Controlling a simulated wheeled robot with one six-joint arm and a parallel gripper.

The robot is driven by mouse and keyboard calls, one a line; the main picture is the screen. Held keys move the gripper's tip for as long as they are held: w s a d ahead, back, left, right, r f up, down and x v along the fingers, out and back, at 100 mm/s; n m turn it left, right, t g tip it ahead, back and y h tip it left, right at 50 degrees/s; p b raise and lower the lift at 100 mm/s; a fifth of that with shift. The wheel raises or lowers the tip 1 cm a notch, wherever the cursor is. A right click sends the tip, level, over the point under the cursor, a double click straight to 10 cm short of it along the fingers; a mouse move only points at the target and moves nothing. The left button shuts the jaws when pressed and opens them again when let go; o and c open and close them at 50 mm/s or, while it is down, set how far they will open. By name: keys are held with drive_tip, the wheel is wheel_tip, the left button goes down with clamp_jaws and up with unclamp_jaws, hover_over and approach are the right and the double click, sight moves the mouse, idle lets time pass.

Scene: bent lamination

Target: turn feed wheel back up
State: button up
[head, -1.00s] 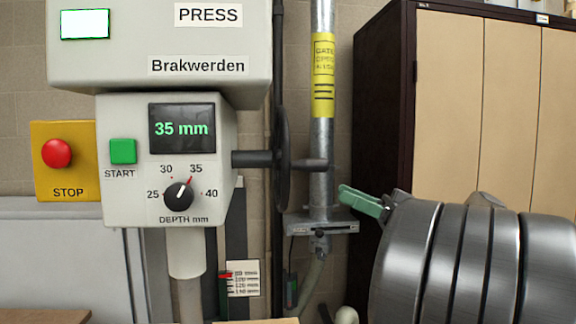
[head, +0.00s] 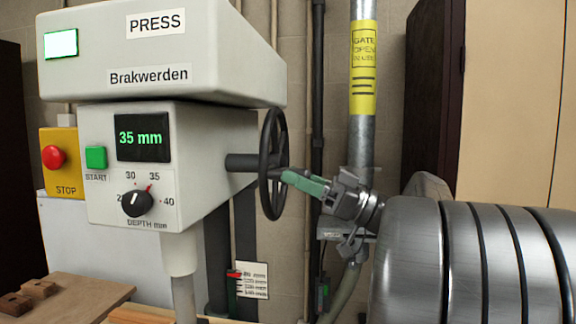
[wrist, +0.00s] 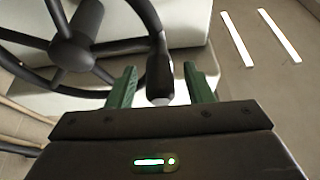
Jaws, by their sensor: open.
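The feed wheel (head: 273,150) is a black spoked handwheel on a shaft at the right side of the grey press. It also shows in the wrist view, with its hub (wrist: 75,50) at upper left and its grip handle (wrist: 158,78) in the middle. My gripper (head: 290,180) is at the wheel's right side, its green fingers pointing left. In the wrist view my gripper (wrist: 160,72) is open, with one finger on each side of the handle and visible gaps between. In the head view the fingers hide the handle.
The press panel has a 35 mm display (head: 140,138), a depth knob (head: 137,203) set near 35, a green start button (head: 96,157) and a red stop button (head: 53,157). A metal pipe (head: 362,130) stands behind my gripper. A cabinet (head: 510,100) is at right.

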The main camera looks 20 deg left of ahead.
drive_tip(key=shift+x, duration=1.25)
drive_tip(key=shift+c, duration=0.2)
clamp_jaws()
drive_tip(key=shift+r, duration=0.15)
